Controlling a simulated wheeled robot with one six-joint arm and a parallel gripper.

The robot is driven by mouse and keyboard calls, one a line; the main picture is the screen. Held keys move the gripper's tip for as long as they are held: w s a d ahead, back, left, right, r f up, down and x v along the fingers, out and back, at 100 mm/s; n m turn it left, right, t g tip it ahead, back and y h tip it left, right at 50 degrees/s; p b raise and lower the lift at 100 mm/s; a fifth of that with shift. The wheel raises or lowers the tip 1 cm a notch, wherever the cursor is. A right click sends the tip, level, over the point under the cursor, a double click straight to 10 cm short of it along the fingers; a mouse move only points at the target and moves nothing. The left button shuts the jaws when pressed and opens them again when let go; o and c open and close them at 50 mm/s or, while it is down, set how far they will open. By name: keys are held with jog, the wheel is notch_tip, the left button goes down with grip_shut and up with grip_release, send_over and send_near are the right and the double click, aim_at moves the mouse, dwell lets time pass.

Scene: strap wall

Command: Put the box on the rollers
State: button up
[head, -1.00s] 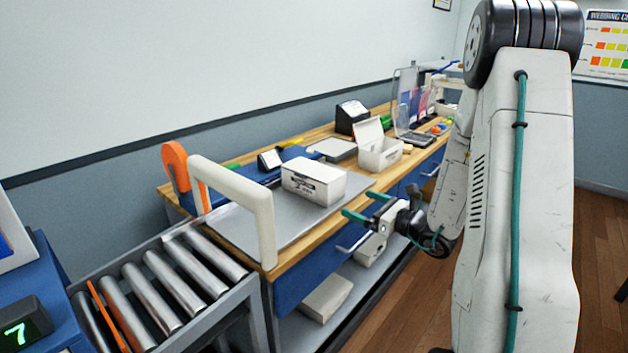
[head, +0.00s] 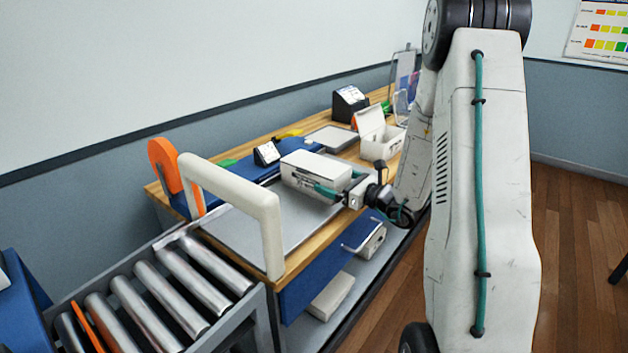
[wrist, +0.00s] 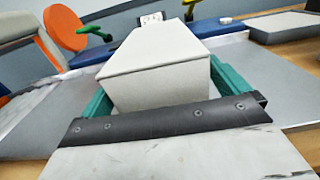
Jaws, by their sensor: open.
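The white box (head: 314,168) sits on the grey metal plate of the bench, to the right of the white arch. My gripper (head: 340,187) is at the box's near right end, with one green finger along its near side. In the wrist view the box (wrist: 155,62) stands between the two green fingers (wrist: 160,92), which are spread around it. The jaws are open, and the far finger is mostly hidden in the head view. The metal rollers (head: 170,290) are at the lower left, beyond the arch.
The white arch (head: 270,225) stands between the box and the rollers. An orange disc (head: 164,165) is at the bench's left end. An open white carton (head: 380,140) stands behind the box.

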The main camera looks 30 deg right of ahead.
jog(key=shift+x, duration=1.6)
jog(key=c, duration=1)
